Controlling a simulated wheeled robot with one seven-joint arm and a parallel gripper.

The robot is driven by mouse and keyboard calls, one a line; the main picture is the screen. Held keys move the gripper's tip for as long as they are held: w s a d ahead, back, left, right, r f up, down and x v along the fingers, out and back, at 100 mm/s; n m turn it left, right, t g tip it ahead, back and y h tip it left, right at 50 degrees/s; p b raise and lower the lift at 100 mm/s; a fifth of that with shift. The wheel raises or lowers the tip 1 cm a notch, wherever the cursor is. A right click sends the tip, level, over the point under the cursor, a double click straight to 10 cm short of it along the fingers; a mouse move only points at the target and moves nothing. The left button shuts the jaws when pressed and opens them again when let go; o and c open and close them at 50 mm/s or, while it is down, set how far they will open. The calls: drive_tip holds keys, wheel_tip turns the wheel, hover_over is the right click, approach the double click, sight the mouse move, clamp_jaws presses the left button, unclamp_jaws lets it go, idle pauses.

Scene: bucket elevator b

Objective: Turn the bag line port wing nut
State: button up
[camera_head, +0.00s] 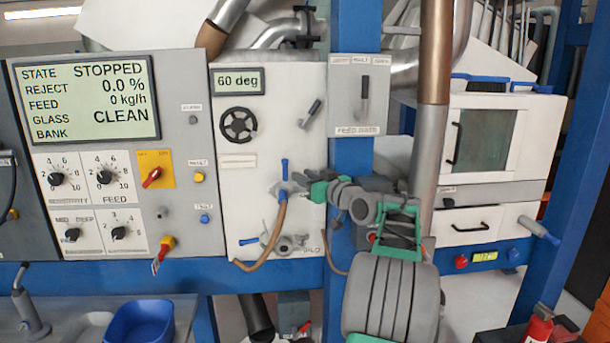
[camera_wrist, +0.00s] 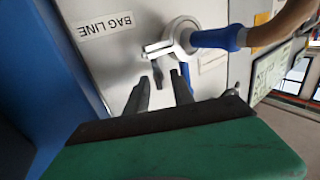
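In the wrist view the bag line port (camera_wrist: 182,36) is a pale round fitting on a light panel, beside a BAG LINE label. A small grey wing nut (camera_wrist: 158,48) sticks out at its left side. My gripper (camera_wrist: 160,80) has its two dark fingers apart, pointing at the nut, with the tips just short of or around its lower part; I cannot tell whether they touch. A blue hose cuff (camera_wrist: 218,39) joins the port.
A tan hose (camera_head: 276,228) hangs from the port. A lower fitting (camera_head: 288,244) with a blue lever sits below. A blue post (camera_head: 352,130) stands close to my arm. The control panel (camera_head: 110,150) is to the left.

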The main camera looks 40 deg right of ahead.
clamp_jaws()
idle(0.6)
